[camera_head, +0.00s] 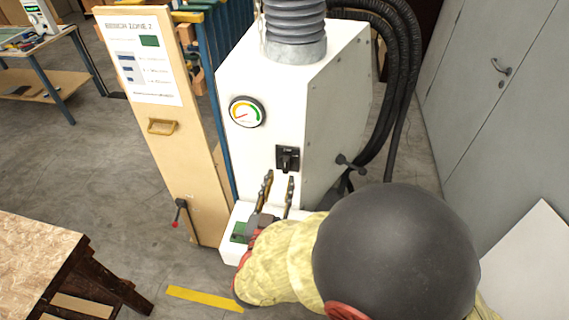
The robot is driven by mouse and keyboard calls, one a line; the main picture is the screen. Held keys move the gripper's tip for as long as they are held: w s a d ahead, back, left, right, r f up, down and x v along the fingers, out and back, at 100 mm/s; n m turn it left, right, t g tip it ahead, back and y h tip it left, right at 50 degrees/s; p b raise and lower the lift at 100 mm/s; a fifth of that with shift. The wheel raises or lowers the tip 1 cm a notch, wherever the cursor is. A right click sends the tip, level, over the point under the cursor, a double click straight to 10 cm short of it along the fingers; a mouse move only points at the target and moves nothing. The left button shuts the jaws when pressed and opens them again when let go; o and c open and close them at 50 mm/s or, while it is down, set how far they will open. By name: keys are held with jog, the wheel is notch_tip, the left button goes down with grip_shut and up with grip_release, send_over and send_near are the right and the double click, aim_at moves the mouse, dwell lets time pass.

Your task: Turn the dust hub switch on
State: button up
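The dust hub (270,130) is a white box-shaped cabinet with a grey ribbed hose on its top. Its switch (287,159) is a black knob on a dark plate on the front face, below a round gauge (247,112). The gauge's red needle points to the lower left. My gripper (279,180) is just below the switch, with its two fingers pointing up and spread apart. Nothing shows between them. I cannot tell whether a fingertip touches the switch. My arm hides the lower right of the cabinet.
A wooden panel with a notice (140,60) stands left of the cabinet. Black hoses (395,80) hang behind it on the right. A grey locker (500,110) is at the right. A wooden bench (35,262) is at the lower left.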

aim_at(285, 163)
jog(key=x, duration=0.7)
jog(key=shift+w+b, duration=0.25)
jog(key=shift+b, duration=0.1)
jog(key=c, duration=0.3)
jog(key=c, duration=0.4)
grip_shut()
